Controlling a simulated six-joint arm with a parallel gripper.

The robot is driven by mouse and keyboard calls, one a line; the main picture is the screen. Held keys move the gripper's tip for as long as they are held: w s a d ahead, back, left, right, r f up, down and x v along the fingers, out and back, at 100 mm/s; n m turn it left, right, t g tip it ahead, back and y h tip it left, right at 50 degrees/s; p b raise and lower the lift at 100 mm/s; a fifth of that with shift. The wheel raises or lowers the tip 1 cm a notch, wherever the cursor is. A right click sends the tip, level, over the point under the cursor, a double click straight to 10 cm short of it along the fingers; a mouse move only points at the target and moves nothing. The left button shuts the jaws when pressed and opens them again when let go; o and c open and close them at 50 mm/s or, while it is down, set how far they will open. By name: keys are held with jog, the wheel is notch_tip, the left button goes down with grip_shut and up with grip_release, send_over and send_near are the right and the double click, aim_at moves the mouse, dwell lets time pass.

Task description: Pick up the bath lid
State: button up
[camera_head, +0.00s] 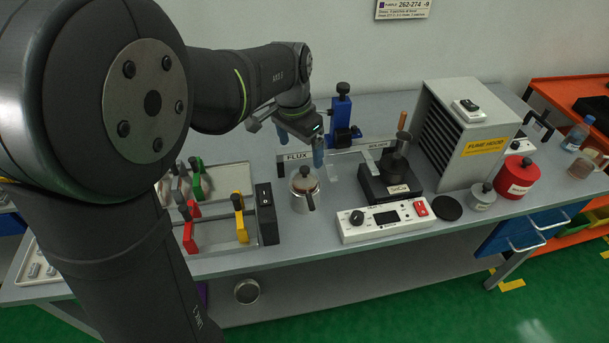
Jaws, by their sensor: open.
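A black bath unit (374,187) with a small label stands on the bench right of centre. A dark round piece (394,168) sits on top of it, with an upright handle behind; I cannot tell whether this piece is the bath lid. A flat black disc (447,207) lies on the bench to the right of the unit and could also be a lid or a pad.
A white control box (385,221) stands in front of the bath unit. A glass jar (303,190) is to its left, a blue stand (342,112) behind. A grey fume hood (465,150), red can (517,177) and small pot (482,197) stand right. Coloured holders (216,215) fill the left.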

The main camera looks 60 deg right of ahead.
aim_at(304, 168)
jog(key=f, duration=0.7)
jog(key=shift+s+d+f, duration=0.3)
jog(key=shift+s+d, duration=0.05)
jog(key=shift+d, duration=0.05)
jog(key=c, duration=1)
